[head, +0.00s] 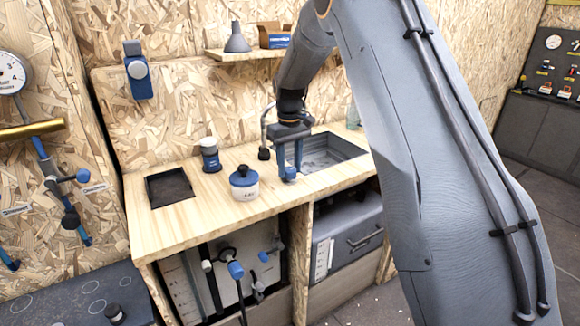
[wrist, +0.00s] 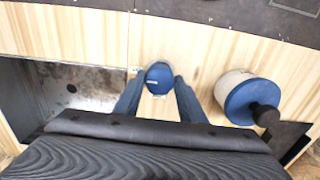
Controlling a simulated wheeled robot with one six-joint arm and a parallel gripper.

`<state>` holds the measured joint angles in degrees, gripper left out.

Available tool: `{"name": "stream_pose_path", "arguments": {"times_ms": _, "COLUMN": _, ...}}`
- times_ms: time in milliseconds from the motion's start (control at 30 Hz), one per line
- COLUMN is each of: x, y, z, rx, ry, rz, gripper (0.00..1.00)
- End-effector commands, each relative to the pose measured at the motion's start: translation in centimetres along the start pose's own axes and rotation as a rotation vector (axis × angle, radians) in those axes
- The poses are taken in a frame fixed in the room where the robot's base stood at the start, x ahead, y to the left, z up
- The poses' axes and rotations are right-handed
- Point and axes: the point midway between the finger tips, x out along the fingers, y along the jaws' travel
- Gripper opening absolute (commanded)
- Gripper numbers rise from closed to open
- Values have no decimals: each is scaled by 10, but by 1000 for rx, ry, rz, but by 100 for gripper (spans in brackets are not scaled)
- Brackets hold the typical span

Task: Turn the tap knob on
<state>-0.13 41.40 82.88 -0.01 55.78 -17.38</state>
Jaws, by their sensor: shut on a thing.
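The tap knob (head: 289,174) is a small blue round knob on the wooden counter, beside the front left corner of the sink (head: 350,151). It also shows in the wrist view (wrist: 158,76), between my two blue fingers. My gripper (head: 289,164) points down from above and is shut on the knob, one finger on each side (wrist: 157,88). I cannot tell whether water runs.
A white jar with a blue lid (head: 244,187) stands on the counter (head: 160,227) left of my gripper. A white and blue container (head: 210,158) stands farther back, near a dark square recess (head: 170,188). A shelf (head: 245,54) with a grey funnel (head: 237,42) hangs above.

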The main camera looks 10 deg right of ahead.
Motion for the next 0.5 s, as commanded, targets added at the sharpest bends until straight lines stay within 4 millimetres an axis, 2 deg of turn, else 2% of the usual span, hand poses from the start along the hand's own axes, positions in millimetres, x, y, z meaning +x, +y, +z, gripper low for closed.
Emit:
{"name": "stream_pose_path", "arguments": {"times_ms": 400, "x": -2, "y": 1, "z": -2, "rx": 8, "ry": 7, "rz": 2, "gripper": 14}}
{"name": "stream_pose_path", "arguments": {"times_ms": 433, "x": -2, "y": 1, "z": -2, "rx": 8, "ry": 7, "rz": 2, "gripper": 38}}
{"name": "stream_pose_path", "arguments": {"times_ms": 500, "x": -2, "y": 1, "z": -2, "rx": 8, "ry": 6, "rz": 2, "gripper": 50}}
